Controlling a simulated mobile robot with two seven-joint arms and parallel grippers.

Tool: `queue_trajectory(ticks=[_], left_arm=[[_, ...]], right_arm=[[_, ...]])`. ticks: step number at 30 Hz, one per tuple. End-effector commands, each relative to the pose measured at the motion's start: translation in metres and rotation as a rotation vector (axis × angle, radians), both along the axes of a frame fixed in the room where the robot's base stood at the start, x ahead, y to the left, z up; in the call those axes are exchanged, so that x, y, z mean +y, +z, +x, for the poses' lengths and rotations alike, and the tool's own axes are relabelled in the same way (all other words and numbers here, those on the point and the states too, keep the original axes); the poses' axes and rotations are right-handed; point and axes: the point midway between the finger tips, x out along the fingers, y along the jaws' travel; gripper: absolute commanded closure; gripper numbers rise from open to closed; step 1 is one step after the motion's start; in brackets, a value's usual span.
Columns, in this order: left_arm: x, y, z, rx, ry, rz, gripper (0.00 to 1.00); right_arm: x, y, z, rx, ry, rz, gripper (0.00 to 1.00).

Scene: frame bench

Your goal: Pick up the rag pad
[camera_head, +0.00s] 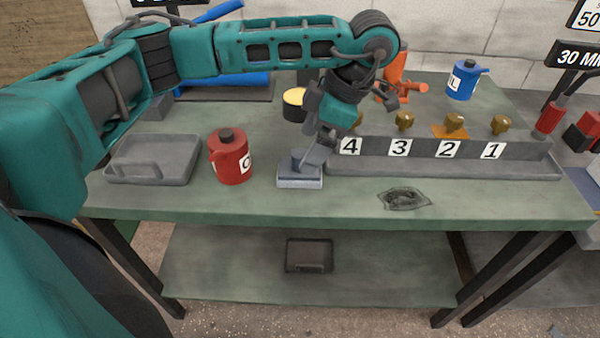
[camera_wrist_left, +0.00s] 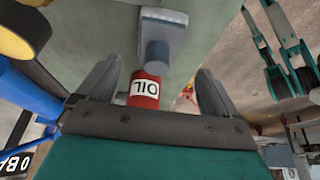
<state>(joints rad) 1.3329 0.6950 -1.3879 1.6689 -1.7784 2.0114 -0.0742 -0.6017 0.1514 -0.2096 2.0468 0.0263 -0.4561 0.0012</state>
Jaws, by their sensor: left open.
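The likely rag pad (camera_head: 299,181) is a grey-blue block with an upright knob on top. It sits on the green bench near the front edge, right of the red can. My left gripper (camera_head: 314,158) is beside and just above its knob, fingers slanting down from the upper right. In the left wrist view the pad (camera_wrist_left: 165,22) and its round knob (camera_wrist_left: 157,54) are ahead of the spread, empty fingers of my left gripper (camera_wrist_left: 157,82). Whether a finger touches the knob is unclear. My right gripper is not in view.
The red oil can (camera_head: 231,160) stands close left, beside a grey tray (camera_head: 152,162). A yellow-topped tin (camera_head: 295,103) stands behind. A numbered rack (camera_head: 460,150) is right. A dark crumpled flat piece (camera_head: 404,198) lies at the front. A lower shelf holds a small tray (camera_head: 309,268).

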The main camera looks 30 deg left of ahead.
Motion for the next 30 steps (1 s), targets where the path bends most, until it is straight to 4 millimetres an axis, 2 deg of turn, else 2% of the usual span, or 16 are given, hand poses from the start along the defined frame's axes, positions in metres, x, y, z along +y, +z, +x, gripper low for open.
queue_trajectory(ticks=[1,8,16,26,30], left_arm=[[0.002,-0.009,-0.002,0.001,0.001,-0.002,0.06],[0.009,-0.024,-0.005,0.000,0.000,-0.002,0.06],[0.024,-0.059,-0.012,0.001,0.000,-0.003,0.06],[0.027,-0.063,-0.013,-0.001,-0.001,-0.003,0.06],[0.027,-0.063,-0.013,-0.001,-0.001,-0.003,0.20]], right_arm=[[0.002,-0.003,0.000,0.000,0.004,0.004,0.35],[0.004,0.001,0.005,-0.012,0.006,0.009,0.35],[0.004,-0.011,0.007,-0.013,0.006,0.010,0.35],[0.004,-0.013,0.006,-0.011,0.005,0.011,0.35],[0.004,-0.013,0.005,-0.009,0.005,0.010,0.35]])
